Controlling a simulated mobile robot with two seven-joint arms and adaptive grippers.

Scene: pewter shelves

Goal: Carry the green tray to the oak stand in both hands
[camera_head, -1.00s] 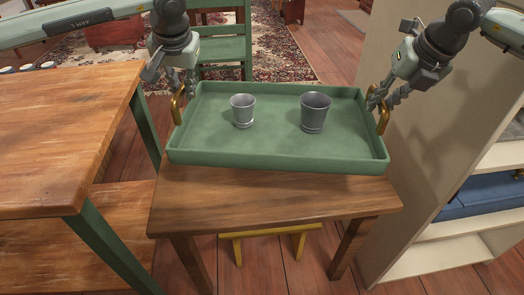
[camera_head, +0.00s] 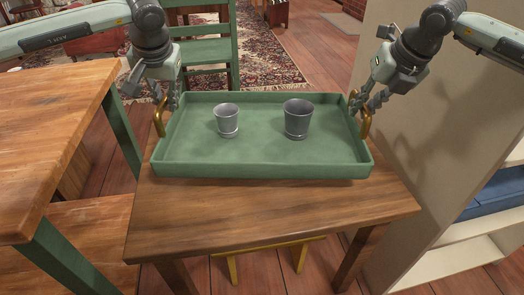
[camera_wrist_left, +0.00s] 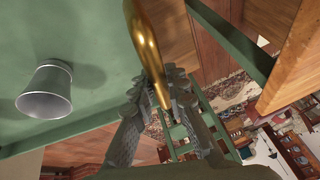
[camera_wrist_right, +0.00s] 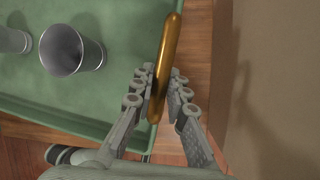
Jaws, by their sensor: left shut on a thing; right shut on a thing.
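The green tray (camera_head: 262,170) is level in the head view, over the far part of a brown wooden stand (camera_head: 270,215), which I take for the oak stand. I cannot tell whether the tray touches it. Two grey metal cups, a smaller one (camera_head: 227,121) and a larger one (camera_head: 297,119), stand upright in the tray. My left gripper (camera_head: 170,101) is shut on the left brass handle (camera_head: 158,118). The left wrist view shows this handle (camera_wrist_left: 143,40) between the fingers. My right gripper (camera_head: 360,103) is shut on the right brass handle (camera_wrist_right: 166,65).
A wooden table (camera_head: 50,130) with green legs stands close on the left. A pale shelf unit (camera_head: 430,130) stands close on the right. A green chair (camera_head: 205,55) is behind the tray. A low yellow frame (camera_head: 265,250) shows beneath the stand. The stand's front part is bare.

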